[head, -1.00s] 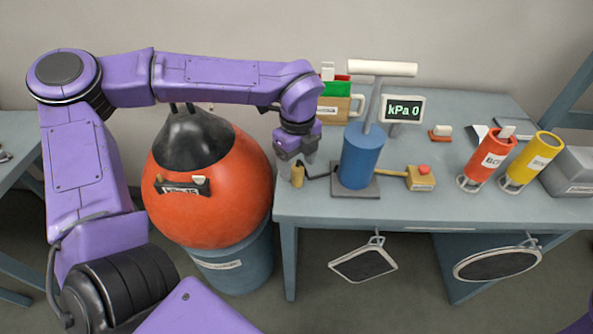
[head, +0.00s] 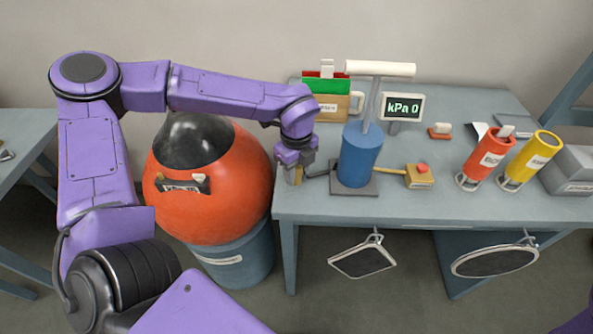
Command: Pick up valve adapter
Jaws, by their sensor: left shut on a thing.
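The valve adapter looks to be the small brass cylinder (head: 294,177) at the left edge of the grey-blue table in the head view. My left gripper (head: 294,170) points down over it and is shut on it; the fingers hide its upper part. A dark hose end (head: 316,173) lies just right of the fingers and runs to the blue hand pump (head: 358,160). I cannot tell whether the adapter touches the table. My right gripper is not in view.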

